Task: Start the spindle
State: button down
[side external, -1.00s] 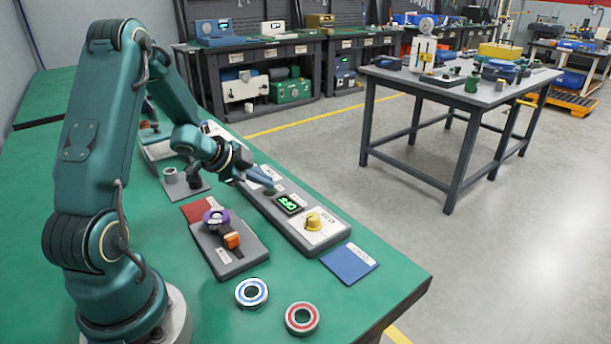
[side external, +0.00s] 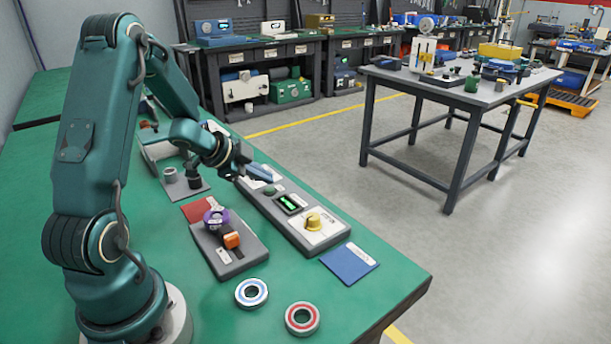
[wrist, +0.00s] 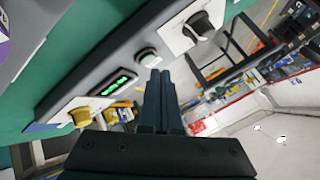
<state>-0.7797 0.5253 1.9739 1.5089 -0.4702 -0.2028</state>
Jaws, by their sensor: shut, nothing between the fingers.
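A long grey control panel (side external: 325,243) lies along the bench edge. In the wrist view the button (wrist: 148,57) sits between the lit display (wrist: 112,87) and a black knob (wrist: 198,26) on a white plate. My gripper (side external: 268,177) is shut and empty above the panel, just behind the button. In the wrist view its fingertips (wrist: 160,76) point close to the button and appear apart from it. The display's figures are not readable.
A blue-ringed bearing (side external: 251,293), a red-ringed bearing (side external: 302,319) and a blue pad (side external: 350,263) lie nearer. Green bench surface is clear around them.

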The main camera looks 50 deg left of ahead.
dwell(0.3)
jog(key=shift+r, duration=2.55)
jog(key=d+r+n+t+y, duration=0.1)
jog(key=d+r+n+t, duration=0.1)
jog(key=d+r, duration=0.5)
jog(key=d+r+n+t+y, duration=0.1)
jog(key=d+r+t, duration=0.3)
jog(key=r, duration=0.5)
jog(key=s+d+f+n+g+h, duration=0.1)
jog(key=s+d+f+g, duration=0.3)
jog(key=s, duration=0.4)
jog(key=s+d+f+n+g+h, duration=0.2)
jog(key=s+d+f+n+g, duration=0.1)
jog(key=s+d+f+g, duration=0.2)
jog(key=s+d+f, duration=0.1)
jog(key=s+d, duration=0.1)
jog(key=s, duration=0.1)
jog(key=shift+s+n+g, duration=0.3)
jog(key=shift+n, duration=0.1)
